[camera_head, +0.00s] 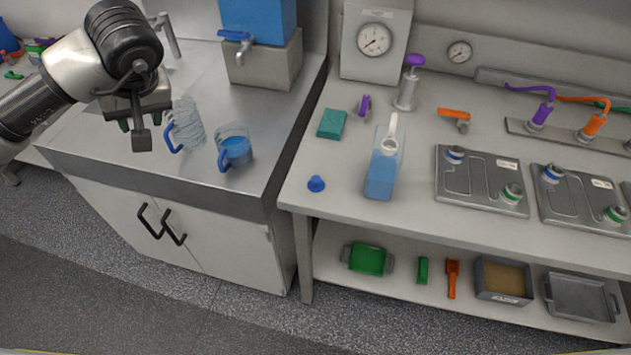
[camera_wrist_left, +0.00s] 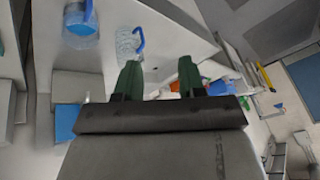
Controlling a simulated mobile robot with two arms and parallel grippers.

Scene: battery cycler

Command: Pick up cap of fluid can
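A small blue cap (camera_head: 316,184) lies on the workbench near its front left corner. To its right stands a clear can (camera_head: 381,175) holding blue fluid, with a white funnel-like piece (camera_head: 389,145) at its top. My left gripper (camera_head: 134,128) is over the left counter, open and empty, well to the left of the cap. Its two green fingers (camera_wrist_left: 158,72) stand apart in the left wrist view. The cap cannot be made out in the left wrist view. My right gripper is not in view.
An empty clear jug (camera_head: 187,128) and a jug with blue fluid (camera_head: 235,150) stand on the left counter near the gripper. A blue tank with a tap (camera_head: 258,20) is behind. A teal block (camera_head: 332,123) lies behind the cap. Bench space around the cap is clear.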

